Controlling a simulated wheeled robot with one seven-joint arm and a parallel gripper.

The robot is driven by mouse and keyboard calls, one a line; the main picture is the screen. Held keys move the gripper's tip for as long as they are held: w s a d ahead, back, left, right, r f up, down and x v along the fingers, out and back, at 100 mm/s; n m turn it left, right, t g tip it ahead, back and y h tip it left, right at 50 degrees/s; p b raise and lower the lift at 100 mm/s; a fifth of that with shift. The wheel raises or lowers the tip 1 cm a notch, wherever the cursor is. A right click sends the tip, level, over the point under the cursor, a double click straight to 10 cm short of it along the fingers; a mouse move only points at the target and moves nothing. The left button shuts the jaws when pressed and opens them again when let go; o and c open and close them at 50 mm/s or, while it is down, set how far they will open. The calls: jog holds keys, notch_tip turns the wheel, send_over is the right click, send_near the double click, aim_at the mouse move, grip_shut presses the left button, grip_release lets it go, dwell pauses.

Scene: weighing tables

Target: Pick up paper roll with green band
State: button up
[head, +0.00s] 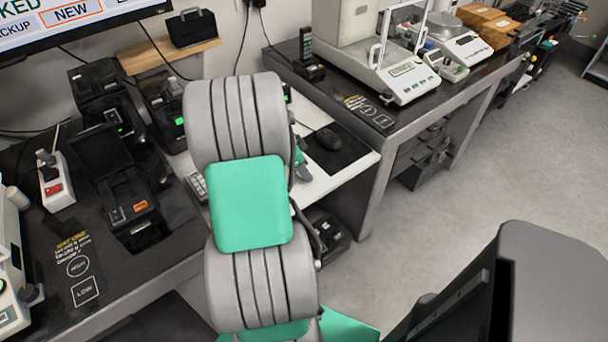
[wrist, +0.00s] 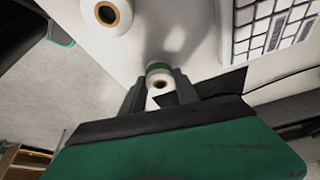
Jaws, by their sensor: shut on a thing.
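The paper roll with the green band (wrist: 158,82) is white with a dark core hole and shows in the wrist view. My gripper (wrist: 160,88) is shut on it, with one dark finger on each side. I cannot tell whether the roll still touches the white surface (wrist: 200,30) behind it. In the head view my arm hides the gripper and the roll.
Another white roll (wrist: 107,14) with a tan core stands at the upper left of the wrist view, apart from my gripper. A keyboard (wrist: 270,30) lies at the upper right. In the head view a mouse (head: 328,138) lies right of my arm. Open floor (head: 450,190) is at the right.

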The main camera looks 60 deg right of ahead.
grip_shut()
jog(key=shift+r, duration=0.1)
